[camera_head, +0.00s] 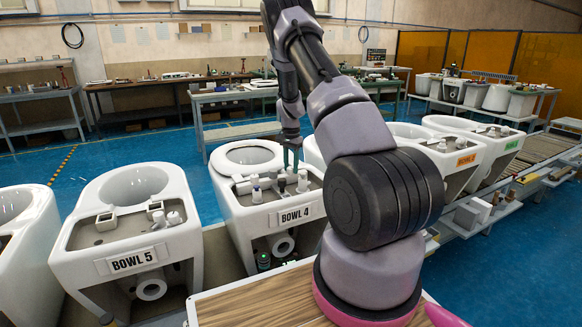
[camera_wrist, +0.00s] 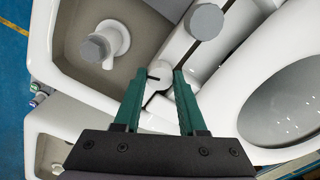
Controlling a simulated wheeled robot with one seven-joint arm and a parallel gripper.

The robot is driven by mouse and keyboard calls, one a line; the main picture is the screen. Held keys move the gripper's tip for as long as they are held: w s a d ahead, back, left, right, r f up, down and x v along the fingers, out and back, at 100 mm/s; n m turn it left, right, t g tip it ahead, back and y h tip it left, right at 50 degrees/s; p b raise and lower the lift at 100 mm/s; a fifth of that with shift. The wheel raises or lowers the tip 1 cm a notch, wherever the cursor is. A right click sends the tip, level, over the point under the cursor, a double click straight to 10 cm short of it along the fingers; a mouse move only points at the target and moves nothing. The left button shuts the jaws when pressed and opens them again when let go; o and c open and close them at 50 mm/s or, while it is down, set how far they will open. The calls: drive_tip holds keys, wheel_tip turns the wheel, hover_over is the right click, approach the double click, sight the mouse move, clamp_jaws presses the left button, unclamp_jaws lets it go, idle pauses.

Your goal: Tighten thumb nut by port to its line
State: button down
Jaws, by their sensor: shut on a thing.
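My gripper (camera_head: 291,158) reaches down over the tank deck of the toilet labelled BOWL 4 (camera_head: 232,205). In the wrist view the green fingers of my gripper (camera_wrist: 164,77) are closed on a small white round thumb nut (camera_wrist: 160,70). The nut has a short dark mark on its left part. A dark line (camera_wrist: 149,98) shows on the white surface just below the nut, apart from that mark. Another dark line runs from near the nut up to a grey round cap (camera_wrist: 204,21). The fingers hide the sides of the nut.
A white fitting with a grey top (camera_wrist: 94,48) stands in the recess to the left. The seat opening (camera_wrist: 292,102) lies to the right. BOWL 5 (camera_head: 130,225) stands to the left, and more toilets (camera_head: 470,150) stand to the right.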

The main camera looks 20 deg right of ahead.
sight(291, 168)
drive_tip(key=shift+m, duration=1.6)
drive_tip(key=shift+c, duration=2.4)
unclamp_jaws()
drive_tip(key=shift+r, duration=0.1)
wheel_tip(291, 168, up, 11)
